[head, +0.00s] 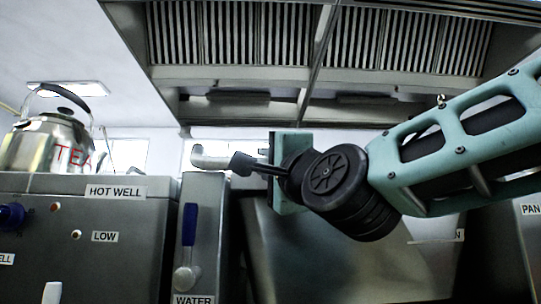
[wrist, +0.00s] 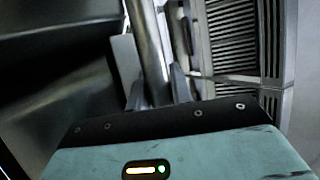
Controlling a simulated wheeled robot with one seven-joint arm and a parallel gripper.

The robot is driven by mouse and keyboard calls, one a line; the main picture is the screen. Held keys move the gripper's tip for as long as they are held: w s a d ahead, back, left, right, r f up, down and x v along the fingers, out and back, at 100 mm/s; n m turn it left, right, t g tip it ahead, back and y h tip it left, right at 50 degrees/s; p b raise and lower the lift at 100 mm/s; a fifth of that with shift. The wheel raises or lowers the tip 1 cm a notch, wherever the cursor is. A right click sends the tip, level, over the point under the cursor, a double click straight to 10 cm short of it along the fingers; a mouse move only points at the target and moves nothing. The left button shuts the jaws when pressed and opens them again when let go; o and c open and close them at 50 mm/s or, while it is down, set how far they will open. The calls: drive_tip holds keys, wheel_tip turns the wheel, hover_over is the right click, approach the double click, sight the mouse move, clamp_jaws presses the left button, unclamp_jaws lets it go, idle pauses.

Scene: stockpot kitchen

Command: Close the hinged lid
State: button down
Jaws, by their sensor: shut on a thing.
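My gripper (head: 242,163) is in the middle of the head view, its dark fingers at a pale, bent metal bar (head: 212,158). In the wrist view my gripper (wrist: 158,88) has its fingers on either side of a round metal bar (wrist: 148,45), closed on it. Whether this bar is the lid's handle cannot be told for sure. A broad steel panel (head: 300,260) shows below and behind my arm; a dark metal surface (wrist: 60,110) fills the left of the wrist view. The lid's hinge and opening are not visible, and my arm hides part of the steel panel.
A steel kettle (head: 35,150) stands on the hot well unit (head: 90,240) at left. A narrow water column (head: 203,235) with a blue-handled lever (head: 189,225) stands beside it. A slatted extractor hood (head: 230,40) hangs above my arm; its slats (wrist: 240,40) also show in the wrist view.

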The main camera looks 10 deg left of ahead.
drive_tip(key=shift+s+a+f, duration=0.1)
drive_tip(key=shift+a+f, duration=0.1)
drive_tip(key=shift+f, duration=0.15)
drive_tip(key=c, duration=1.4)
unclamp_jaws()
drive_tip(key=shift+o, duration=0.7)
drive_tip(key=shift+r, duration=0.15)
drive_tip(key=shift+d, duration=0.1)
drive_tip(key=p+v, duration=0.5)
drive_tip(key=v, duration=1.2)
drive_tip(key=shift+d, duration=0.2)
drive_tip(key=shift+s, duration=0.1)
